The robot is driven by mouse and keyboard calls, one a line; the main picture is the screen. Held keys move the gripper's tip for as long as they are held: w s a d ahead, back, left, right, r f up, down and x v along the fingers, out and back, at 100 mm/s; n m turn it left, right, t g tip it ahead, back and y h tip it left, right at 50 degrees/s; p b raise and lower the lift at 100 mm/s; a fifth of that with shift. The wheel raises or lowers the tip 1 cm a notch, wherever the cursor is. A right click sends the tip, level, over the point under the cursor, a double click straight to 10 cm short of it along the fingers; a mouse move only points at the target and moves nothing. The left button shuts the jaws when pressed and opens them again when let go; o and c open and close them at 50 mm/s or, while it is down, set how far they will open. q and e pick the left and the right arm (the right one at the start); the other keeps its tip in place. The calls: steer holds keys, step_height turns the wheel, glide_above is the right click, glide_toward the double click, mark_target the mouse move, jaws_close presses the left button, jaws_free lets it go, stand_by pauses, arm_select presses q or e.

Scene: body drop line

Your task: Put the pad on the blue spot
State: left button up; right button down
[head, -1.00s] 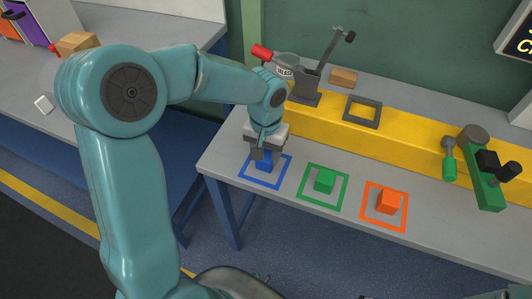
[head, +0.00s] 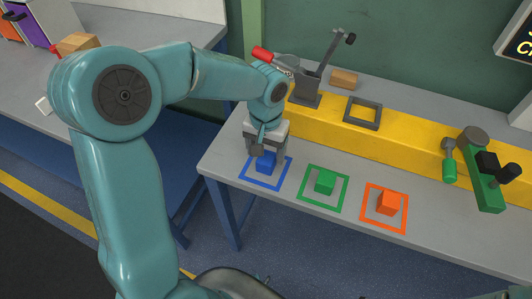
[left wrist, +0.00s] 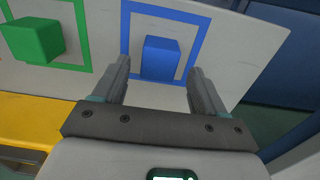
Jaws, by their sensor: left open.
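A blue block (head: 266,162), apparently the pad, sits inside the blue square outline (head: 258,184) on the grey bench, near its left end. My left gripper (head: 264,155) is open over it, with a finger on each side. In the left wrist view, the blue block (left wrist: 161,58) lies within the blue outline (left wrist: 165,8), and clear gaps separate it from the fingers of my left gripper (left wrist: 160,70). The block looks slightly turned within the outline. My right gripper is out of view.
A green block (head: 325,181) and an orange block (head: 388,203) sit in matching outlines to the right. Behind are a yellow beam (head: 410,135), a grey frame (head: 362,112), a lever stand (head: 305,92) and a green tool (head: 488,190).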

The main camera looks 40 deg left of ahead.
mark_target(266, 159)
arm_select(q)
step_height(266, 159, up, 10)
steer(key=p, duration=0.1)
steer(key=shift+s, duration=0.1)
stand_by(0.6)
